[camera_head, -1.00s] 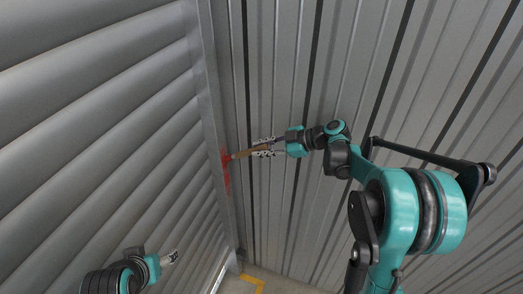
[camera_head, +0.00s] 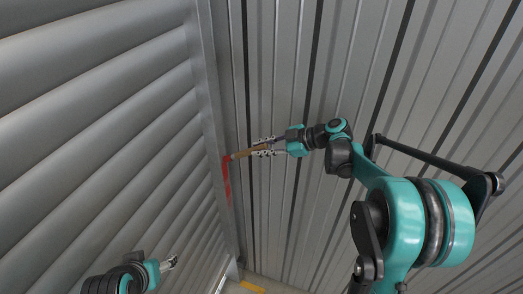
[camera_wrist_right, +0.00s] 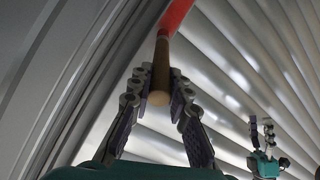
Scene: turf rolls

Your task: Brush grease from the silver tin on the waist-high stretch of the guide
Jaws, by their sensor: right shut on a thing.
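The guide (camera_head: 210,100) is a grey metal upright where the slatted shutter meets the ribbed wall. A red strip of grease (camera_head: 228,185) runs along part of it. My right gripper (camera_head: 262,147) is shut on the wooden handle of a brush (camera_head: 246,153). The brush's far end is at the top of the red strip and seems to touch the guide. In the right wrist view the handle (camera_wrist_right: 160,72) sits between the fingers, with red beyond it. My left gripper (camera_head: 170,263) is low at the left, empty, its fingers apart in the wrist view (camera_wrist_right: 261,130). The silver tin is not in view.
The slatted shutter (camera_head: 90,110) fills the left side and the ribbed grey wall (camera_head: 300,220) the right. A yellow floor marking (camera_head: 252,287) shows at the bottom. Space around the right forearm is clear.

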